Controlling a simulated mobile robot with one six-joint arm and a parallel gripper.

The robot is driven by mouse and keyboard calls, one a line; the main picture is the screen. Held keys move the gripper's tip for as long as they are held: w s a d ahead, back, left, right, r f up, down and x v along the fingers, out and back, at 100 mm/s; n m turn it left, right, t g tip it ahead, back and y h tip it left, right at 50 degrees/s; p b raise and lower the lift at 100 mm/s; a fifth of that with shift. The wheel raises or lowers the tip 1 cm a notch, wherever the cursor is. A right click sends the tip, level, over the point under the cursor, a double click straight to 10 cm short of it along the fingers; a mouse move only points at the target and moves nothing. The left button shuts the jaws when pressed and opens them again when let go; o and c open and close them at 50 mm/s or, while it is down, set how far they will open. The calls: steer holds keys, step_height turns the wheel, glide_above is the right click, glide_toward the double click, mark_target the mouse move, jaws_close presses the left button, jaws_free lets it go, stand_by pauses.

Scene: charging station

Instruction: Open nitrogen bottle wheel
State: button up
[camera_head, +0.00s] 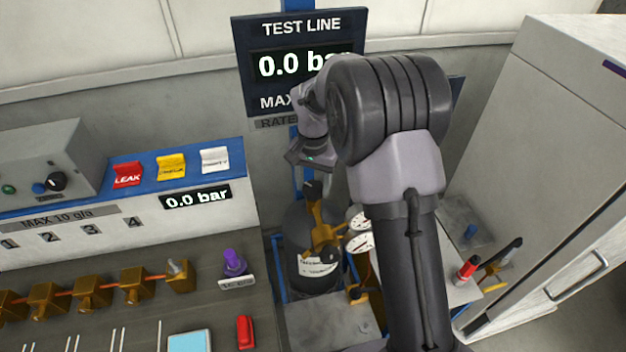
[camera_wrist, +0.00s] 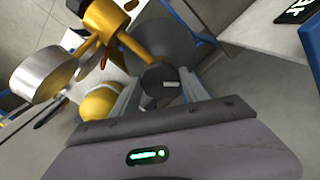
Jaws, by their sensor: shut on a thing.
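The nitrogen bottle (camera_head: 303,238) is a dark cylinder with a white label, standing upright behind the bench. Its small black wheel (camera_head: 313,188) sits on top of the brass valve (camera_head: 320,232). My gripper (camera_head: 311,172) reaches down over the wheel from above. In the wrist view the dark wheel (camera_wrist: 158,76) lies between the two fingers of my gripper (camera_wrist: 163,86), which is shut on it. The bottle's grey shoulder (camera_wrist: 172,40) shows beyond the wheel.
White-faced gauges (camera_head: 360,241) hang right of the valve. A test line display (camera_head: 262,30) reading 0.0 bar is on the wall behind my arm. The bench (camera_head: 130,325) with brass fittings is at left; a grey cabinet (camera_head: 560,110) is at right.

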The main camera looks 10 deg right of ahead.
mark_target(314, 187)
steer(key=n+p, duration=0.1)
steer(key=n, duration=0.3)
steer(key=shift+r+n+p, duration=0.15)
steer(key=shift+n+p, duration=0.15)
steer(key=shift+p, duration=0.1)
steer(key=shift+n+p, duration=0.95)
steer(key=shift+n, duration=1.65)
steer(key=shift+w, duration=0.1)
steer(key=o, duration=1.4)
step_height(314, 187, up, 17)
steer(key=shift+r+p, duration=0.1)
steer(key=shift+p, duration=1.15)
